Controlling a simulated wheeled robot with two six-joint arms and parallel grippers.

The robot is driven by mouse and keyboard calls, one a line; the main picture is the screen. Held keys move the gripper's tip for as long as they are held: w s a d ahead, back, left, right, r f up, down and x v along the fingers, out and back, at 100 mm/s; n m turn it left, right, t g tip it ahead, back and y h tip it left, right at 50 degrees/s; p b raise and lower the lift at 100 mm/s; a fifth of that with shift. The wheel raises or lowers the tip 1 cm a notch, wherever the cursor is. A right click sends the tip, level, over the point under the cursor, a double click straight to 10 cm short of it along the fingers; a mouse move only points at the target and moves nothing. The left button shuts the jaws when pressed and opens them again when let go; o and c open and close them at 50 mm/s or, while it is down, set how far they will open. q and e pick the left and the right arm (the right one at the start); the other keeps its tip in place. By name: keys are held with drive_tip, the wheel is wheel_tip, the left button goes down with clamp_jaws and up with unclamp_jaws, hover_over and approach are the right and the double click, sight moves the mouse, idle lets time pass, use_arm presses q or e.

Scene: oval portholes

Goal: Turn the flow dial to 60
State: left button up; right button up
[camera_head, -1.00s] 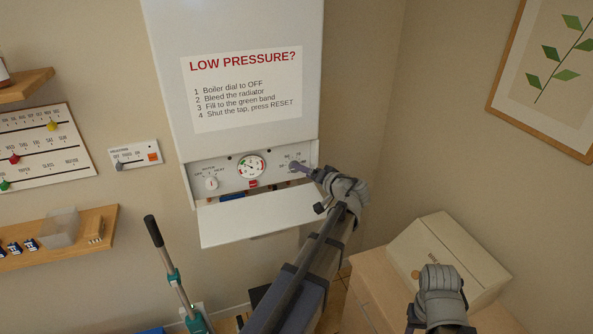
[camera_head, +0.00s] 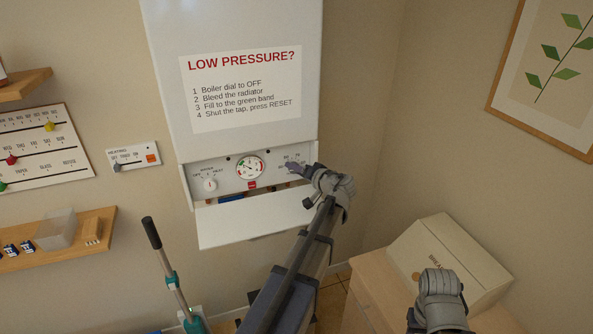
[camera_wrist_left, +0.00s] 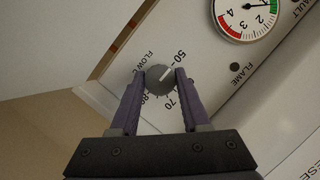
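The flow dial (camera_wrist_left: 160,80) is a small round grey knob with a white pointer line on the boiler's control strip. In the left wrist view its pointer slants to the upper right, near the 50 mark. The marks 70 and 80 show below the knob; the 60 mark is not clearly visible beside the right finger. My left gripper (camera_wrist_left: 160,76) has one purple finger on each side of the knob, with no clear gap. In the head view my left gripper (camera_head: 298,168) covers the dial at the strip's right end. My right gripper (camera_head: 440,284) is low at the right, fingertips hidden.
The white boiler (camera_head: 240,140) also carries a pressure gauge (camera_head: 249,167) and a boiler dial (camera_head: 209,185) left of the flow dial. Its flap (camera_head: 250,218) hangs open below. A cardboard box (camera_head: 450,255) stands on a wooden cabinet at the right.

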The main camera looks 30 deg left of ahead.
use_arm(q)
clamp_jaws()
drive_tip(key=shift+f, duration=0.1)
drive_tip(key=shift+f+m+y+b, duration=0.1)
drive_tip(key=shift+m+y+b, duration=1)
drive_tip(key=shift+m+b, duration=1.25)
drive_tip(key=shift+f+m+y+b, duration=0.1)
drive_tip(key=shift+m+y+b, duration=1)
drive_tip(key=shift+m+b, duration=1.2)
drive_tip(key=shift+d+m+p, duration=0.1)
drive_tip(key=shift+m+p, duration=0.25)
drive_tip(key=shift+m, duration=0.2)
drive_tip(key=o, duration=0.5)
unclamp_jaws()
